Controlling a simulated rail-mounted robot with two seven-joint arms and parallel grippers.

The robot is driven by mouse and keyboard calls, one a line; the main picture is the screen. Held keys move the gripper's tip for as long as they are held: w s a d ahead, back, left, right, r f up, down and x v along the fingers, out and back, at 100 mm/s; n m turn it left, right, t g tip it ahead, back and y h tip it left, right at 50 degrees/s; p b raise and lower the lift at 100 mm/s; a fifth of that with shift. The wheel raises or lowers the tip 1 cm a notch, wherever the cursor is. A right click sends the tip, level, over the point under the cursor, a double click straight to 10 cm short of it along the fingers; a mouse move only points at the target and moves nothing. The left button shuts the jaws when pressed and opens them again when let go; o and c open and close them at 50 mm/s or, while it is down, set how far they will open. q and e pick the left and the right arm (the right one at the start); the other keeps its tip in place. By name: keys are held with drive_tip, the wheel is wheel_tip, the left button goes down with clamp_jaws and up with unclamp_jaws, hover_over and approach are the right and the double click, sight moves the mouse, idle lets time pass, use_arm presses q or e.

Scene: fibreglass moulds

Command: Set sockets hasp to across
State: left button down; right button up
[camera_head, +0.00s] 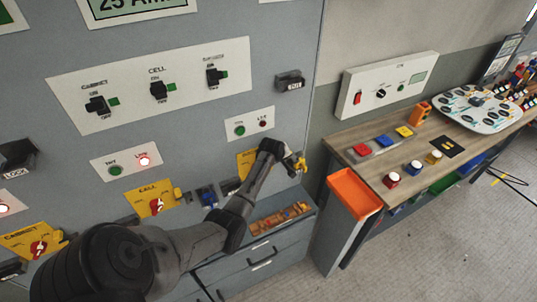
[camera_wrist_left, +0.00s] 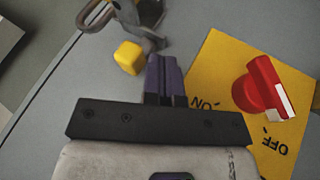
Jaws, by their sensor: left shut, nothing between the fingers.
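My left gripper (camera_wrist_left: 164,72) is shut and empty. In the wrist view its dark purple fingertips point at the grey panel, between a yellow block and a yellow switch plate. The yellow block (camera_wrist_left: 129,57) is just left of the fingertips; I take it for part of the sockets hasp. A grey metal piece with a curved loop (camera_wrist_left: 150,15) lies beyond the fingertips at the top edge. The yellow plate (camera_wrist_left: 215,75) carries a red rotary handle (camera_wrist_left: 262,88) with ON and OFF marks. In the head view my arm hides most of the sockets plate (camera_head: 245,160). My right gripper is out of view.
Cell (camera_head: 145,203) and cabinet (camera_head: 20,240) switch plates sit lower left on the panel. A shelf with small orange and brown items (camera_head: 262,221) lies below. An orange tray (camera_head: 350,190) and a wooden bench (camera_head: 385,165) stand to the right.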

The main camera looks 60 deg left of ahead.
use_arm(q)
drive_tip(key=s+f+p+v, duration=0.1)
drive_tip(key=s+v, duration=0.1)
drive_tip(key=v, duration=0.9)
drive_tip(key=shift+p, duration=0.3)
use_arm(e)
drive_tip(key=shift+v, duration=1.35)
use_arm(q)
drive_tip(key=shift+s+a, duration=0.1)
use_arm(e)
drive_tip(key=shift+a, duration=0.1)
